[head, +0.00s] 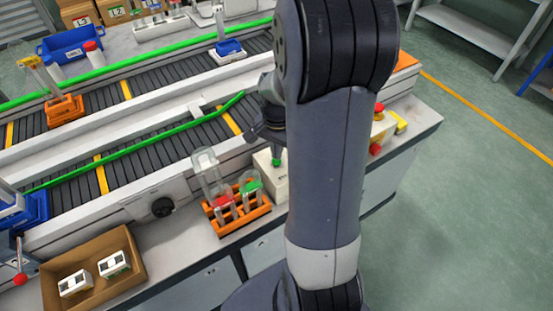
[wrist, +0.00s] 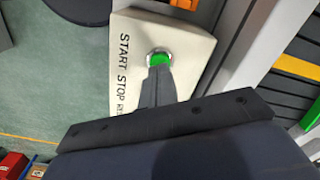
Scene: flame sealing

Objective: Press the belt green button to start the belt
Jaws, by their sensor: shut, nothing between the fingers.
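The green button (wrist: 159,59) sits in a metal ring on a white control box (wrist: 190,42) lettered START and STOP. My gripper (wrist: 158,72) is shut and empty, its fingertips overlapping the lower part of the button in the wrist view. I cannot tell whether they touch it or hover just above. In the head view the green button (head: 277,162) shows under my gripper (head: 278,150), on the white box (head: 268,181), which my arm partly covers. The box face near STOP is hidden behind my gripper in the wrist view.
An orange rack (head: 237,215) with tubes stands just left of the box. The belt (head: 150,157) with green rails runs behind. A cardboard box (head: 92,282) with white items lies front left. A red button (head: 378,107) shows right of my arm.

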